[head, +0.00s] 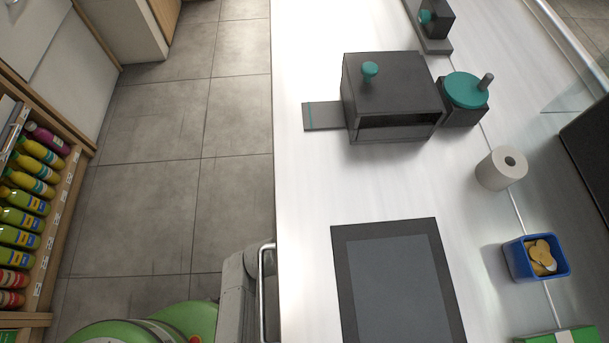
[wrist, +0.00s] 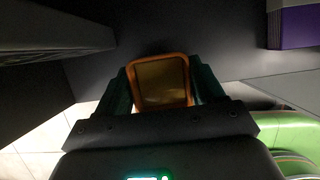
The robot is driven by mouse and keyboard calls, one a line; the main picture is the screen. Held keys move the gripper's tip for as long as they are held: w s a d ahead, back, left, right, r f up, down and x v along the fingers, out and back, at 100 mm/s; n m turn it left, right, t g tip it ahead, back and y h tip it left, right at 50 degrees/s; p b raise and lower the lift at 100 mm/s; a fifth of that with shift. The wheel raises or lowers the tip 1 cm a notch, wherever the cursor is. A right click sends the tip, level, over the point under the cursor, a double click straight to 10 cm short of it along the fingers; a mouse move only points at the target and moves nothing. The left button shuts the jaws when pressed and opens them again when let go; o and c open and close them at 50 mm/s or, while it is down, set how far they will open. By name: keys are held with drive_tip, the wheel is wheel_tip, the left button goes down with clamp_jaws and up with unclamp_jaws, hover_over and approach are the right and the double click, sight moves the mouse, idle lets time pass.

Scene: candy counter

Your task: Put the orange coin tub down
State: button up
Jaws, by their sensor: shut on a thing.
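The orange coin tub (wrist: 160,57) shows in the wrist view as an orange rim around a dull yellow-brown inside. My gripper (wrist: 160,80) has a dark green finger on each side of the tub and is shut on it. The inside is dim, and I cannot tell whether coins lie in it. A dark surface lies behind the tub; I cannot tell whether they touch. Neither my gripper nor the orange tub is visible in the head view.
In the head view, a white counter (head: 310,190) carries a black box machine (head: 395,90), a dark flat panel (head: 395,285), a paper roll (head: 493,170) and a blue tub (head: 520,262) with coins. Bottle shelves (head: 50,215) stand left. A purple thing (wrist: 295,25) is upper right in the wrist view.

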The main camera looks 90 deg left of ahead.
drive_tip(key=shift+f, duration=0.2)
drive_tip(key=shift+f, duration=0.15)
drive_tip(key=o, duration=1)
